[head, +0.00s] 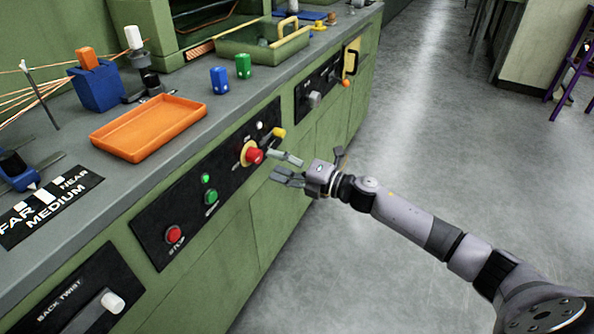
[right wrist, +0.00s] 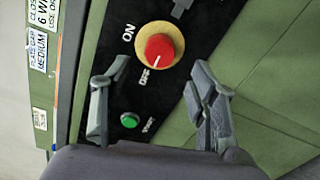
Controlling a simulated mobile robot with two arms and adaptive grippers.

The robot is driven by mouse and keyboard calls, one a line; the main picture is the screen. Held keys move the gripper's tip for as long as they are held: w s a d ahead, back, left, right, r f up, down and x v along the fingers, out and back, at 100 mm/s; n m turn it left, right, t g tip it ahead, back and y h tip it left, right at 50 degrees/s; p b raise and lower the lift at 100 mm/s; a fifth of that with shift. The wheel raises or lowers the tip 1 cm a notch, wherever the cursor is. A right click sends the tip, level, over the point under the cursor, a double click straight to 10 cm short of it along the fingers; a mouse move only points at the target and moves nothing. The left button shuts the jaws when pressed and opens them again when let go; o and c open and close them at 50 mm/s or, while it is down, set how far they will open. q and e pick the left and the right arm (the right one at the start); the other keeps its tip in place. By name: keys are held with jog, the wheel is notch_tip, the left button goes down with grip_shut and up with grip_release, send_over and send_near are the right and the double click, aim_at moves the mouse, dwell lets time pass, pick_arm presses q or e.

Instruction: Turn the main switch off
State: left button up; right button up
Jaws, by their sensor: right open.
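The main switch is a red knob on a yellow round plate (head: 252,155), set in the black panel on the green machine's front. In the right wrist view the red knob (right wrist: 159,48) lies ahead of the fingers, with ON and OFF lettered beside it. A small pale mark on its lower edge appears to point toward OFF. My right gripper (head: 280,168) is open and empty, just right of and below the switch. Its fingers (right wrist: 155,88) are spread apart, with the knob beyond their tips and a gap between. My left gripper is not in view.
On the same panel are a green button (head: 211,197), a red stop button (head: 174,234) and a yellow-tipped lever (head: 278,133) close to the switch. An orange tray (head: 148,127) sits on the counter above. The floor (head: 430,130) on the right is clear.

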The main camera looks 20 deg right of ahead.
jog(key=v, duration=0.6)
jog(key=shift+s+d, duration=0.15)
jog(key=shift+s, duration=0.1)
